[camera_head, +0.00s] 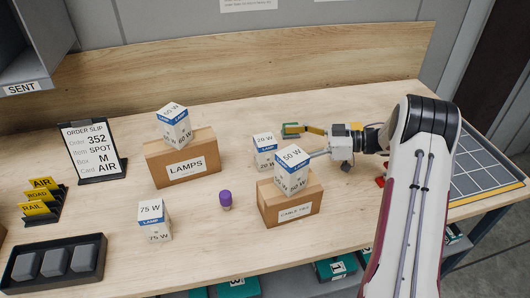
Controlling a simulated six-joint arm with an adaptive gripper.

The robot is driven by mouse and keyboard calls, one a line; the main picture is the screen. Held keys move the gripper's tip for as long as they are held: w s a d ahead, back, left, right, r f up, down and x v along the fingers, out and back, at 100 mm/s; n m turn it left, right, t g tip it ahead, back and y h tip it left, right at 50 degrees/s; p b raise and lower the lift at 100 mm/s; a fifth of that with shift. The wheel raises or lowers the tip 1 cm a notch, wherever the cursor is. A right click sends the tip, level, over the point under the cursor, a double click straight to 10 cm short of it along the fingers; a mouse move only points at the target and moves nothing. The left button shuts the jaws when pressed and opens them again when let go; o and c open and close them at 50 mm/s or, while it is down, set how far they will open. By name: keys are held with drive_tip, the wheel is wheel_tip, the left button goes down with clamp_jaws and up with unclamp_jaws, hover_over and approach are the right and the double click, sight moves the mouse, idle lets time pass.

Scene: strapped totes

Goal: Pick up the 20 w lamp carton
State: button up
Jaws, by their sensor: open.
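The 20 W lamp carton (264,154) is a small white box with a blue band, upright on the wooden table. It stands behind and left of the cardboard box marked CABLE TIES; its lower right part is partly hidden by the 50 W carton (291,176) on that box. My gripper (296,143) reaches in from the right, fingers pointing left. It is open, with the tips a short way right of the 20 W carton. The far finger with a green tip shows clearly; the near finger is partly hidden behind the 50 W carton. Nothing shows between the fingers.
The CABLE TIES box (305,207) stands in front of my gripper. A LAMPS box (203,148) at left bears another lamp carton (174,128). The table behind the 20 W carton is clear.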

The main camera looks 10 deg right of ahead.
sight(254, 142)
drive_tip(key=shift+a, duration=0.1)
drive_tip(key=shift+x, duration=1.3)
drive_tip(key=shift+x, duration=2.6)
drive_tip(key=shift+w, duration=0.1)
drive_tip(key=c, duration=1.2)
